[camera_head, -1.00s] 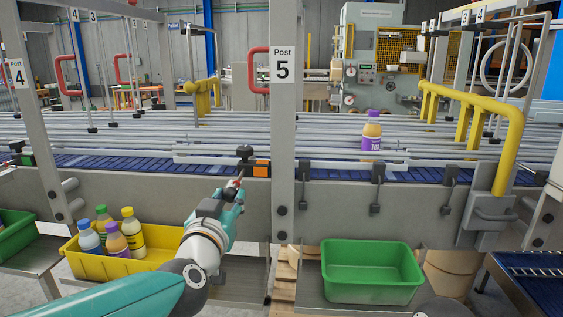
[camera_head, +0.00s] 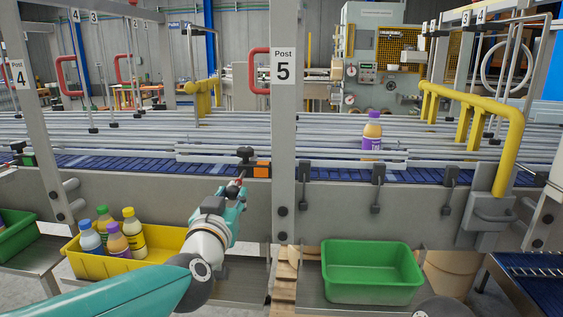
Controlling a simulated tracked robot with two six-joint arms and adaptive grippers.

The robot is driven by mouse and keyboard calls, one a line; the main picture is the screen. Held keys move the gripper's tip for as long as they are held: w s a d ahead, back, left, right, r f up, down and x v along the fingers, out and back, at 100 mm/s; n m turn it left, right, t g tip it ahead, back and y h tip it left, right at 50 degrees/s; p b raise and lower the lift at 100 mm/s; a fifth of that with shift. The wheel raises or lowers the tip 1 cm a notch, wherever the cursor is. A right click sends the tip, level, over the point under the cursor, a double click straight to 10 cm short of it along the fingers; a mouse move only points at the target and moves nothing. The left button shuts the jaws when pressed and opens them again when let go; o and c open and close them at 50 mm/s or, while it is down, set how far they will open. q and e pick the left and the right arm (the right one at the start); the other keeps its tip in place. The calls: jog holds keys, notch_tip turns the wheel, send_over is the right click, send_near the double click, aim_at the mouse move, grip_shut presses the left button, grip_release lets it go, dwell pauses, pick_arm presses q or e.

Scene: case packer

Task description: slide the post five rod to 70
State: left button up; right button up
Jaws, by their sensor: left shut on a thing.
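The post five (camera_head: 284,130) is a grey upright with a white "Post 5" label, in the middle of the head view. Just left of it, at the conveyor's near edge, are a black knob (camera_head: 245,153) and an orange block (camera_head: 262,170) at the rod. My left gripper (camera_head: 239,182) reaches up from below and is shut at the rod's end, just under the knob. The gripped part is small and mostly hidden by the fingers. Any scale marks are too small to read. My right gripper is not in view.
A bottle with a purple label (camera_head: 372,132) stands on the conveyor right of the post. A yellow bin (camera_head: 110,268) with several bottles stands lower left, and an empty green bin (camera_head: 371,272) lower right. Grey rails (camera_head: 400,155) run across the conveyor.

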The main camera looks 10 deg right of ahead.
pick_arm(q)
jog(key=shift+p+x, duration=0.45)
jog(key=shift+x, duration=0.8)
jog(key=o, duration=0.9)
jog(key=shift+r, duration=0.1)
jog(key=shift+s, duration=0.15)
jog(key=shift+b+v, duration=0.7)
jog(key=shift+v, duration=2.7)
jog(key=shift+a, duration=0.1)
